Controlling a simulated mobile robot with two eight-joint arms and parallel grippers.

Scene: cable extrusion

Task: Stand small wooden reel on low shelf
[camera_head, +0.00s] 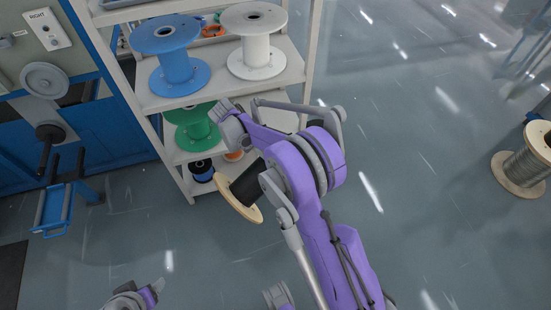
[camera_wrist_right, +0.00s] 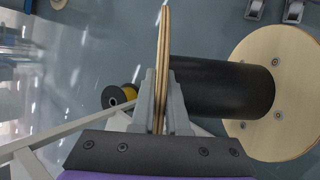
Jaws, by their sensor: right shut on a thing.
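The small wooden reel (camera_head: 240,191) has pale round flanges and a black barrel; it hangs tilted in front of the shelf rack's lower part. My right gripper (camera_wrist_right: 163,105) is shut on one flange, which shows edge-on between its fingers in the wrist view. The black barrel (camera_wrist_right: 222,88) and the other flange (camera_wrist_right: 268,135) extend right there. The low shelf (camera_head: 188,184) is the rack's bottom board, partly hidden by my arm. My left gripper (camera_head: 135,298) is cut off at the bottom edge; its jaws are unclear.
The upper shelf holds a blue reel (camera_head: 178,68) and a white reel (camera_head: 256,52). A green reel (camera_head: 192,128) stands below. A dark small reel (camera_head: 202,168) and an orange one (camera_head: 234,155) sit lowest. A large wooden reel (camera_head: 520,172) stands right; floor between is clear.

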